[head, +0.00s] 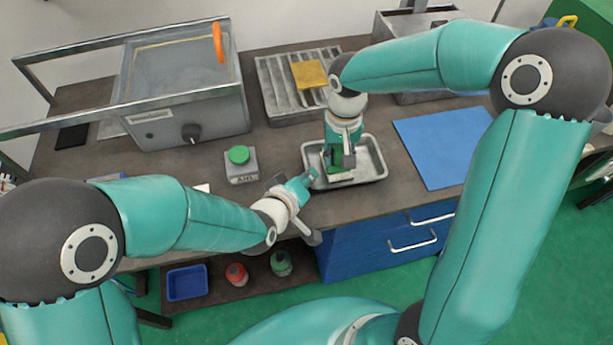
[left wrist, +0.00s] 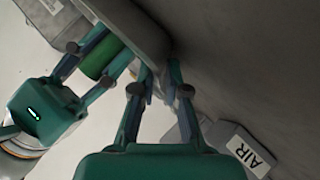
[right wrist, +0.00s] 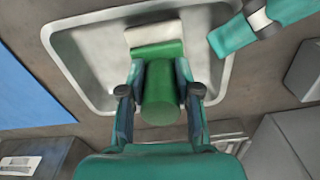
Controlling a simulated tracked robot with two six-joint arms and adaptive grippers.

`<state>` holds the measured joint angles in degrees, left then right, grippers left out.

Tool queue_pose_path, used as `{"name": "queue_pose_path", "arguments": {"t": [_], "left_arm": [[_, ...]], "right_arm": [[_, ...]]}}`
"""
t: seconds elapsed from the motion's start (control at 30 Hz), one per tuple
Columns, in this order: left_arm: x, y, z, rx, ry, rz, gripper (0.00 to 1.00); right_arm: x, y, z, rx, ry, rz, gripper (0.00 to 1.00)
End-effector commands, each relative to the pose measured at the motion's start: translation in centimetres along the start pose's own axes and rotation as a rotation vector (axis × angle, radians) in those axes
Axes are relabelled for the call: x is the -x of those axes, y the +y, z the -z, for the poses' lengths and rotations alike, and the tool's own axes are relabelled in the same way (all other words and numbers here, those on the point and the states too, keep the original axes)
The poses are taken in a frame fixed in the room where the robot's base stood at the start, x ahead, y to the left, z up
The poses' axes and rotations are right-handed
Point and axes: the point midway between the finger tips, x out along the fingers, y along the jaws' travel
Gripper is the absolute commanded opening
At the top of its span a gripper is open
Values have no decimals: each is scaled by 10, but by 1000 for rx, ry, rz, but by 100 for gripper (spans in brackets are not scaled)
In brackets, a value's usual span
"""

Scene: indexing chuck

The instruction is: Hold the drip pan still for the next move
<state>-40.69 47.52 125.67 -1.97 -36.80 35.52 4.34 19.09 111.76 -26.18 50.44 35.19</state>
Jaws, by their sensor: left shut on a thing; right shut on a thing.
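The drip pan (head: 376,154) is a shallow metal tray with rounded corners, lying on the bench near its front edge. My left gripper (head: 307,179) is shut on the pan's left rim; the rim also shows between its fingers in the left wrist view (left wrist: 138,24). My right gripper (head: 341,152) reaches down over the pan, shut on the green cylindrical handle of a brush-like tool (right wrist: 160,98). The tool has a green block and a pale strip at its end, over the pan's floor. Whether the strip touches the floor cannot be told.
An AIR box (head: 241,172) with a green button stands left of the pan. A slotted grey tray (head: 275,95) with a yellow block lies behind. A blue mat (head: 440,150) lies right. A grey glass-topped cabinet (head: 185,110) stands at back left.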

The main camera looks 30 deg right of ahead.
Motion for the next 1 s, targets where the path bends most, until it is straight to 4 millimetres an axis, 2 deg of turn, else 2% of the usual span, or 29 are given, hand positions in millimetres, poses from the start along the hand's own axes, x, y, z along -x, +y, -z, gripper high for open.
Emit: {"name": "queue_pose_path", "arguments": {"t": [0.03, 0.27, 1.0], "left_arm": [[-1, -4, -6, -1, -14, 10, 0], [-1, -4, -6, -1, -14, 9, 0], [0, -5, -6, 0, -14, 10, 0]], "right_arm": [[-3, -1, -2, 1, -6, 0, 4], [-3, 4, -1, -1, -7, -1, 4], [-1, 47, 6, -1, -6, -3, 4]]}}
